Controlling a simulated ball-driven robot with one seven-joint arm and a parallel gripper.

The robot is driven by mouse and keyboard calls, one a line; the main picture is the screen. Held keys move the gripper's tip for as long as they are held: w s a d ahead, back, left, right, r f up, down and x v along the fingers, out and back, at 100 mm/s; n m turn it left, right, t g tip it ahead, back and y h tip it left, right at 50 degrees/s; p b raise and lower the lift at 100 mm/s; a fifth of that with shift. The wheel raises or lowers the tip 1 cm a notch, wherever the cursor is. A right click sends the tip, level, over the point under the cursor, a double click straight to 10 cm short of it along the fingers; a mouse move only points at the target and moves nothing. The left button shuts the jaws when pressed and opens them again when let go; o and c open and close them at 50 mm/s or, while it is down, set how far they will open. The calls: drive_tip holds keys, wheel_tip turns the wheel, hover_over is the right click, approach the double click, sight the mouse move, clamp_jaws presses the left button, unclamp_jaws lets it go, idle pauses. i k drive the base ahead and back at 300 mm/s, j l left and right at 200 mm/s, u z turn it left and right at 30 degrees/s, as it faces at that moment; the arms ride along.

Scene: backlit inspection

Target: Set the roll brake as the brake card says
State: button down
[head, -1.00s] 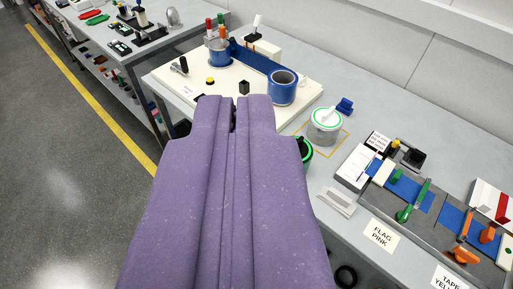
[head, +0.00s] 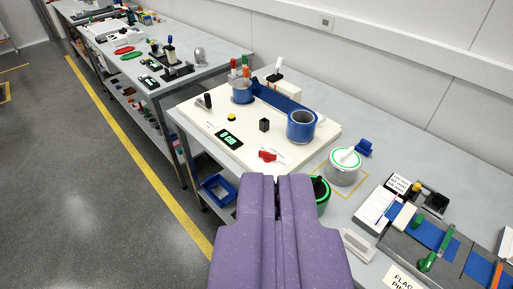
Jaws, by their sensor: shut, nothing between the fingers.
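My gripper (head: 276,182) is purple and shut with nothing in it. It is in the lower middle of the head view, in front of the cream board (head: 205,113). The board carries a blue roll (head: 300,128), a blue strip, a black lever (head: 204,101) at the left, a small black block (head: 264,125) and a red handle (head: 268,155) beside a white label. A display (head: 229,139) reads about "0 cm". I cannot tell which part is the roll brake. A small card (head: 398,184) stands at the right; its print is too small to read, and I cannot tell if it is the brake card.
Blue and green parts lie at the right. Open floor is left.

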sight(267, 156)
drive_tip(key=i+j+z, duration=0.1)
drive_tip(key=i, duration=0.35)
drive_tip(key=i+j, duration=0.15)
drive_tip(key=i, duration=0.3)
drive_tip(key=i+j+z, duration=0.15)
drive_tip(key=i, duration=0.3)
drive_tip(key=i+j, duration=0.2)
drive_tip(key=i, duration=0.25)
drive_tip(key=l+z, duration=0.05)
